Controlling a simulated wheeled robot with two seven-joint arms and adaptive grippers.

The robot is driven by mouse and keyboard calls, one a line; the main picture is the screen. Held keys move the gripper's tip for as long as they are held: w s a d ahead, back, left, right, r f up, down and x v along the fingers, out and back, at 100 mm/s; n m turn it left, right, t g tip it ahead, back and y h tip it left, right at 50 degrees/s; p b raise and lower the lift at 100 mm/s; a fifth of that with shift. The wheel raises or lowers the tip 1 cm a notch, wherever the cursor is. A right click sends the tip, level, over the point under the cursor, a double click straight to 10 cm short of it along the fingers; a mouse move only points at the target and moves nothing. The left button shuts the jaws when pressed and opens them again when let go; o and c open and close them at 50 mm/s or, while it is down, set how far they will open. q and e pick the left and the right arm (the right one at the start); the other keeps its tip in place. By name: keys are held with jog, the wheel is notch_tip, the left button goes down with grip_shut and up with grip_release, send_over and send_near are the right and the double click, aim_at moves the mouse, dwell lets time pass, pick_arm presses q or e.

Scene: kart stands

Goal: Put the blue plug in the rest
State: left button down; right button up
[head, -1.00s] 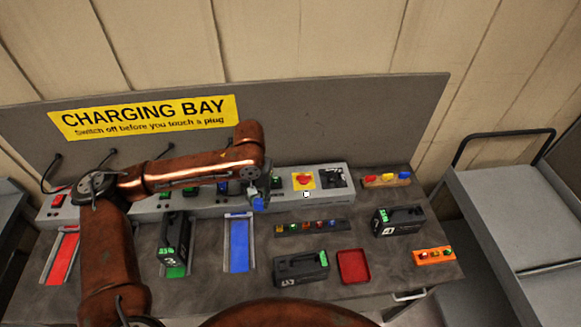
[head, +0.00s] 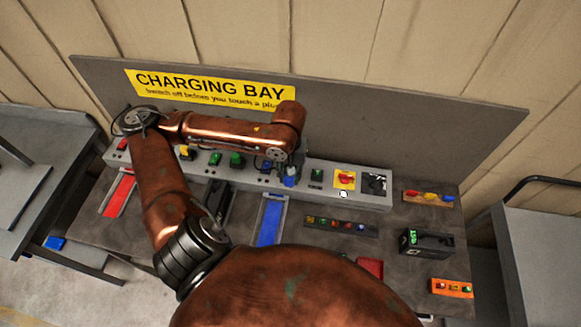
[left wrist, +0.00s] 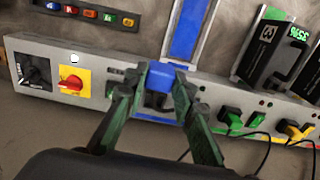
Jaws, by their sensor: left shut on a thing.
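My left gripper (head: 288,170) is shut on the blue plug (head: 290,182), just in front of the grey charger panel (head: 320,183). In the left wrist view the blue plug (left wrist: 160,76) sits between the two green-marked fingers of the left gripper (left wrist: 160,84), over the panel (left wrist: 210,95) near the end of the blue lane (left wrist: 187,35). A dark part shows between the fingers below the plug. I cannot pick out the rest for certain, nor tell whether the plug touches the panel. My right gripper is not in view.
A red and yellow switch (head: 344,179) and a black knob (head: 374,184) are right of the plug. Green plugs (head: 237,160) and a yellow plug (head: 187,153) sit to its left. A battery (head: 426,243) and a colored strip (head: 340,226) lie on the bench.

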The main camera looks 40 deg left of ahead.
pick_arm(q)
jog(key=shift+s+a+r, duration=0.15)
jog(key=shift+s+a, duration=0.15)
jog(key=shift+w+a+f, duration=0.2)
jog(key=shift+a, duration=0.05)
jog(key=w+a+f, duration=0.2)
jog(key=w+f, duration=0.1)
jog(key=w+a+f, duration=0.2)
jog(key=w+f, duration=0.1)
jog(key=w, duration=0.1)
jog(key=w+a+f, duration=0.3)
jog(key=w, duration=0.1)
jog(key=shift+a+f+p, duration=0.1)
jog(key=shift+f+p, duration=0.25)
jog(key=shift+p, duration=0.05)
jog(key=shift+f+p, duration=0.3)
jog(key=shift+f, duration=1.2)
jog(key=shift+f, duration=0.1)
